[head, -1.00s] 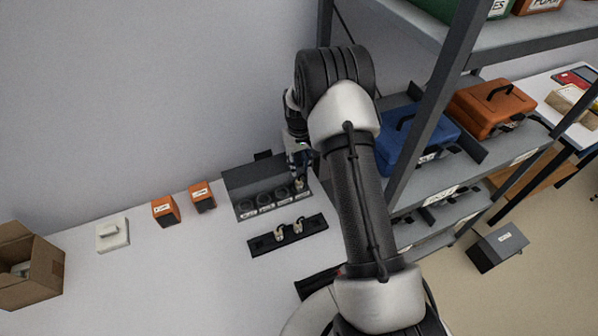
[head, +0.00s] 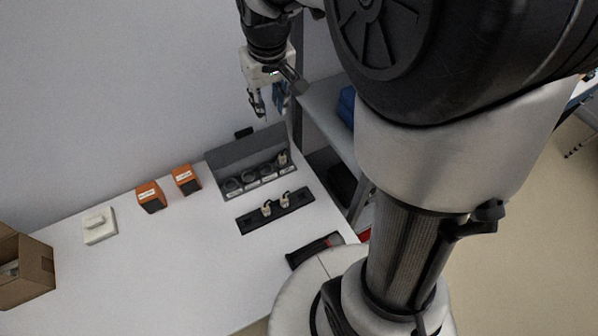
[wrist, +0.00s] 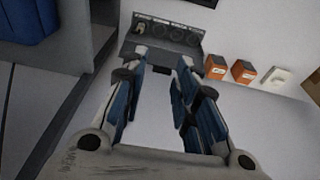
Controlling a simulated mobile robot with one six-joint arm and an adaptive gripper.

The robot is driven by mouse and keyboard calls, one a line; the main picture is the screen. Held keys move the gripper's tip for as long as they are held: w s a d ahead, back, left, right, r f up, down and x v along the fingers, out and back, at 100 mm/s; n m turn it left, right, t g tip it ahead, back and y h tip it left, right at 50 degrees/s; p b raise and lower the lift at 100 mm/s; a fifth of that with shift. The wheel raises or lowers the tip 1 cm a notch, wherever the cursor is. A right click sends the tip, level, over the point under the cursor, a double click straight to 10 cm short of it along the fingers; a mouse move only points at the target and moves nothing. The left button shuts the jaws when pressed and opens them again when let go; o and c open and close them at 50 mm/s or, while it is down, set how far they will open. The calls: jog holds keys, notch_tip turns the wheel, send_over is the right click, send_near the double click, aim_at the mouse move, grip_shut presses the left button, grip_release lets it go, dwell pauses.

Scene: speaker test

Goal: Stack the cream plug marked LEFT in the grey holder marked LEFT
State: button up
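A grey panel (head: 228,152) stands on the white table with a row of round sockets along its front. A cream plug (head: 283,157) stands in the rightmost socket. Two more cream plugs, a left one (head: 266,208) and a right one (head: 285,199), stand in a black strip (head: 248,222) in front. Markings on plugs and sockets are too small to read. My gripper (head: 264,108) is above and behind the panel, apart from it. The wrist view shows its blue fingers (wrist: 163,58) apart with nothing between them, and the panel (wrist: 150,47) beyond them.
Two orange boxes (head: 150,197) (head: 186,180), a white switch-like block (head: 99,225) and a cardboard box (head: 35,270) stand to the left. A dark tool-like item (head: 312,250) lies near the front right. A metal shelf rack (head: 330,112) rises at the right.

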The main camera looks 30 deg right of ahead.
jog(key=s+a+r+t, duration=0.1)
jog(key=s+a+r, duration=0.1)
jog(key=s, duration=0.9)
jog(key=s+a+r+t, duration=0.1)
jog(key=s+a+r, duration=0.1)
jog(key=s, duration=0.9)
jog(key=shift+a+r, duration=0.3)
jog(key=shift+r, duration=0.15)
notch_tip(320, 180, down, 2)
jog(key=b, duration=0.2)
jog(key=shift+f+b, duration=0.25)
jog(key=shift+b, duration=0.05)
